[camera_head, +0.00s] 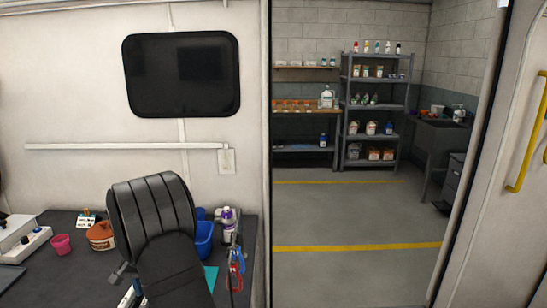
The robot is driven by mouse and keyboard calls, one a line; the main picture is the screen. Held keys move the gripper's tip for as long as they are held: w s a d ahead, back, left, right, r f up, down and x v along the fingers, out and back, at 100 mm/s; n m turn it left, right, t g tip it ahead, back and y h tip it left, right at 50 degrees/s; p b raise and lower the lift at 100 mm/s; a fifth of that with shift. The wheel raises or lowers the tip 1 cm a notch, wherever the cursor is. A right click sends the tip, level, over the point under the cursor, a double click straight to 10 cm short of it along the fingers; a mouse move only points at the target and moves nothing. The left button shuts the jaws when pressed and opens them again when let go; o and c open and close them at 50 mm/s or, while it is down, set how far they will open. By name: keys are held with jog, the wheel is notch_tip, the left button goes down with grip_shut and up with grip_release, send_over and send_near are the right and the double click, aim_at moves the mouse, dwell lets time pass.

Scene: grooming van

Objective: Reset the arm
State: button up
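The task names no other object.
On the counter are a pink cup (61,244), an orange-brown container (101,236), a blue bin (204,239) and a purple-and-white bottle (228,225). An open doorway shows shelving (375,80) and clear floor (340,219).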

notch_tip(320, 180, down, 3)
jog(key=shift+r, duration=0.1)
notch_tip(320, 180, up, 12)
jog(key=r, duration=0.1)
notch_tip(320, 180, down, 13)
jog(key=shift+f, duration=0.1)
notch_tip(320, 180, up, 5)
jog(key=shift+d+f, duration=0.15)
jog(key=w+d+r, duration=0.1)
jog(key=d+r, duration=0.6)
jog(key=d, duration=0.5)
jog(key=w+a+t+y, duration=0.1)
jog(key=w+a+y, duration=0.2)
jog(key=w, duration=1.4)
jog(key=shift+a+m+t, duration=0.3)
jog(key=shift+m, duration=0.1)
jog(key=shift+r, duration=0.1)
